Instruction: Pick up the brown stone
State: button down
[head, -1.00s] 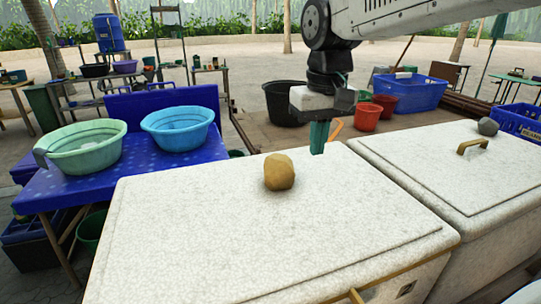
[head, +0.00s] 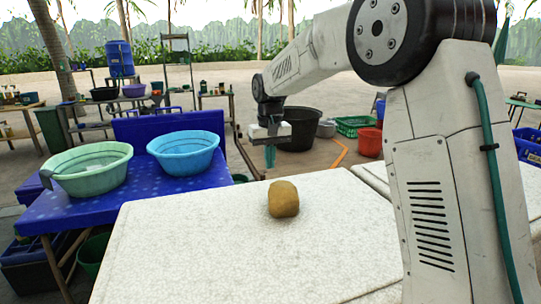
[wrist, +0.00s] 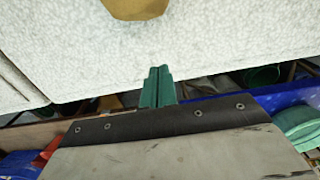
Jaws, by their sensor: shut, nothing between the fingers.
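The brown stone (head: 284,199) is a rounded, tan-brown lump resting on the white speckled lid of a chest (head: 225,245) in the head view. In the wrist view, part of the stone (wrist: 136,8) shows at the top edge, cut off by the frame. My gripper (head: 270,157) has green fingers pointing down. It is shut and empty, near the chest's far edge and apart from the stone. The closed green fingers also show in the wrist view (wrist: 158,85), below the stone in the picture.
A blue table (head: 60,208) left of the chest holds a green basin (head: 90,170) and a light blue basin (head: 184,152). A black tub (head: 298,130), a red bucket (head: 369,142) and a green crate (head: 355,125) stand behind. The lid around the stone is clear.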

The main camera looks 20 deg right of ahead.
aim_at(274, 183)
notch_tip(274, 183, down, 6)
jog(key=shift+r, duration=0.1)
jog(key=s, duration=0.2)
jog(key=shift+s+r, duration=0.15)
jog(key=shift+s, duration=0.85)
